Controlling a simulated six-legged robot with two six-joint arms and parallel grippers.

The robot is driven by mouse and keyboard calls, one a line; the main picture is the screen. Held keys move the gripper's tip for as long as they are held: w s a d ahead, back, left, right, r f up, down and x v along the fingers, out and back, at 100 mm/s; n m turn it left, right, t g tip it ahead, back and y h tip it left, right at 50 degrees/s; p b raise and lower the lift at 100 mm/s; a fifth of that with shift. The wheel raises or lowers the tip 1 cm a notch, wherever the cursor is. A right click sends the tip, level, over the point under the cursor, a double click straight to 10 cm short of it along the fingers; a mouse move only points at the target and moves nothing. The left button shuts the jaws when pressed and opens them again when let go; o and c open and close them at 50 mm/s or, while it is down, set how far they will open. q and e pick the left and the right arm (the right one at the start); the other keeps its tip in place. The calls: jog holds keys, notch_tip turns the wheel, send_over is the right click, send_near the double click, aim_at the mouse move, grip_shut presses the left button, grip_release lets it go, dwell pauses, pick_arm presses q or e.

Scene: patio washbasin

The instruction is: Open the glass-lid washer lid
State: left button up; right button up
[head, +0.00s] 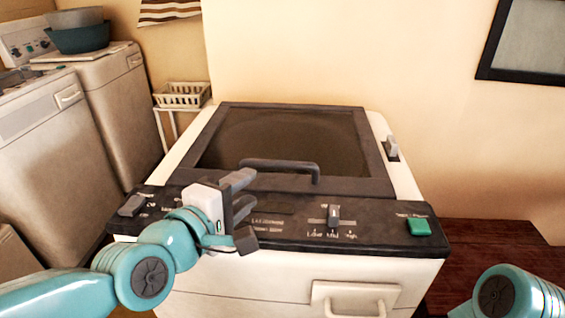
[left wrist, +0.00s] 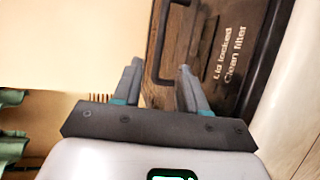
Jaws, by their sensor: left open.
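The washer (head: 300,285) is a white top-loader with a dark control panel along its front. Its glass lid (head: 285,135) has a dark frame and lies shut. A dark bar handle (head: 280,165) runs along the lid's front edge. My left gripper (head: 243,205) is open and empty over the left part of the panel, in front of the handle and apart from it. In the left wrist view the handle (left wrist: 158,60) shows beyond the open fingers (left wrist: 157,85), with the lid behind it. My right gripper is out of view; only a teal part of my right arm shows at the lower right.
The panel has a slider (head: 334,215), a green button (head: 418,226) and a grey switch (head: 132,206). A grey latch (head: 392,147) sits right of the lid. Other white machines (head: 50,150) and a basket (head: 182,95) stand left. The wall above the lid is clear.

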aim_at(278, 165)
pick_arm(q)
jog(key=p+x, duration=0.1)
jog(key=x, duration=1.2)
jog(key=shift+f, duration=0.15)
grip_shut()
jog(key=shift+p, duration=0.3)
